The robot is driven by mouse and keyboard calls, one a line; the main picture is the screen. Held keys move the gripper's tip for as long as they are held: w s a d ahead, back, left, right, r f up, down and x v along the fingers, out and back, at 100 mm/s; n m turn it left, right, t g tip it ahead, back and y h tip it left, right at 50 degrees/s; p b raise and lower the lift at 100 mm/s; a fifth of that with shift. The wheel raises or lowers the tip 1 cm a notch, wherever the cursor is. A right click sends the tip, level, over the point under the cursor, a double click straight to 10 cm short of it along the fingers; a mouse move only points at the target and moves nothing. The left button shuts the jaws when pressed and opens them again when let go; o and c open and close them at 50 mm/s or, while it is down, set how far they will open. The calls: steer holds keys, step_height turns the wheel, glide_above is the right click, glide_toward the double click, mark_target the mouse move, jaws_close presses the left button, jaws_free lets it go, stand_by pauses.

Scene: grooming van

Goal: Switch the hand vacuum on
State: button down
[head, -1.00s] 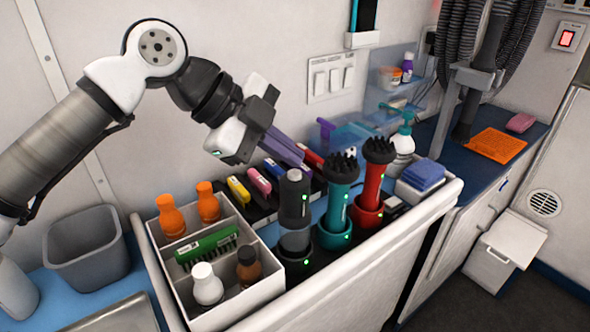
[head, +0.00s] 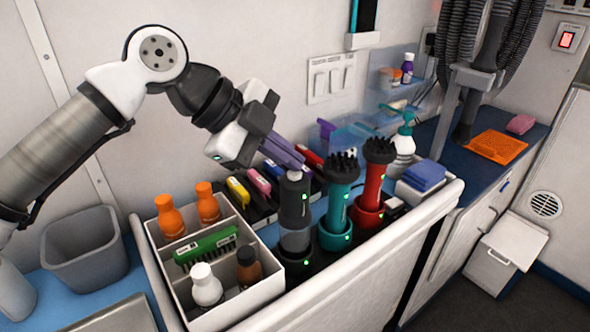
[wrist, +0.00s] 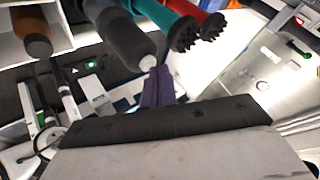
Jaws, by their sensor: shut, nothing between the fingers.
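The hand vacuum (head: 296,205) is dark grey with a clear lower section. It stands upright in a black dock between the white caddy and a teal brush-headed device. A small pale button or cap shows on its top, and a green light on its side. In the wrist view the vacuum (wrist: 120,40) runs from the upper left, with the pale tip at its end. My gripper (head: 301,166) has purple fingers, shut and empty, with the tips just above the vacuum's top. In the wrist view the fingers (wrist: 158,88) are right beside the pale tip; I cannot tell whether they touch.
The teal device (head: 337,200) and a red one (head: 371,190) stand in docks to the right, close by. The white caddy (head: 240,300) with bottles and a green brush is at the left. Coloured-handled tools (head: 255,185) lie behind. A white pump bottle (head: 403,150) stands farther right.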

mark_target(287, 177)
steer(key=shift+f, duration=0.15)
steer(key=shift+r+p, duration=0.35)
steer(key=shift+r, duration=0.25)
steer(key=shift+r, duration=0.1)
step_height(287, 177, up, 6)
steer(key=p, duration=0.4)
